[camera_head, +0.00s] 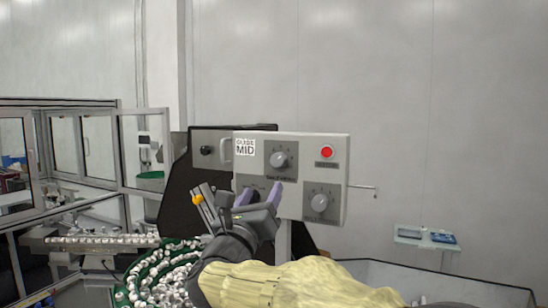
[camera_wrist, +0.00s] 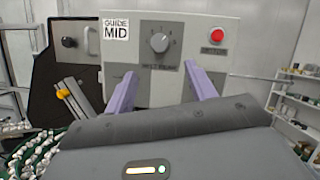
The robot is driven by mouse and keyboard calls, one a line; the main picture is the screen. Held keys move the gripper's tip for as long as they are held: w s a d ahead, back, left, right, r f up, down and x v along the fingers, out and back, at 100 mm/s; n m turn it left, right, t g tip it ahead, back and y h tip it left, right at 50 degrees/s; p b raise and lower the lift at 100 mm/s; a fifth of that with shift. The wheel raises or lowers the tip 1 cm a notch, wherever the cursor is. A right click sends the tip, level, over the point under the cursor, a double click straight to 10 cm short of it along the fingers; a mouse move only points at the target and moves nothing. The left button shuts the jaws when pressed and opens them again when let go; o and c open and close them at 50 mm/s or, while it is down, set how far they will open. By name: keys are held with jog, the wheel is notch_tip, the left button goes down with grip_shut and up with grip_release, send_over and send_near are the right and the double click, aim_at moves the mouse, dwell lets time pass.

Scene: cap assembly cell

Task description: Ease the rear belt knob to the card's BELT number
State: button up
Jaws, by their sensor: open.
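A grey control box (camera_head: 300,145) shows a grey upper knob (camera_head: 281,159) and a lower right knob (camera_head: 320,202), each on a dark dial plate. Their labels are too blurred for me to tell which is the rear belt knob. The upper knob also shows in the wrist view (camera_wrist: 159,42). A white card (camera_head: 245,147) on the box reads GUIDE MID; I see no BELT number on it. My gripper (camera_head: 260,192) has its purple fingers spread and empty, in front of the box's lower left. In the wrist view its fingertips (camera_wrist: 162,75) are below the upper knob.
A red button (camera_head: 327,152) is at the box's upper right. A rod sticks out from its right side. An orange-tipped lever (camera_head: 198,199) stands left of my gripper. A green-rimmed bowl of white caps (camera_head: 165,270) lies lower left. Glazed frames stand at the left.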

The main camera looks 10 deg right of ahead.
aim_at(277, 163)
jog(key=p+x, duration=0.6)
jog(key=x, duration=0.5)
jog(key=shift+w+d+r+p, duration=0.15)
jog(key=shift+w+r+p, duration=0.05)
jog(key=shift+p, duration=0.1)
jog(key=c, duration=1)
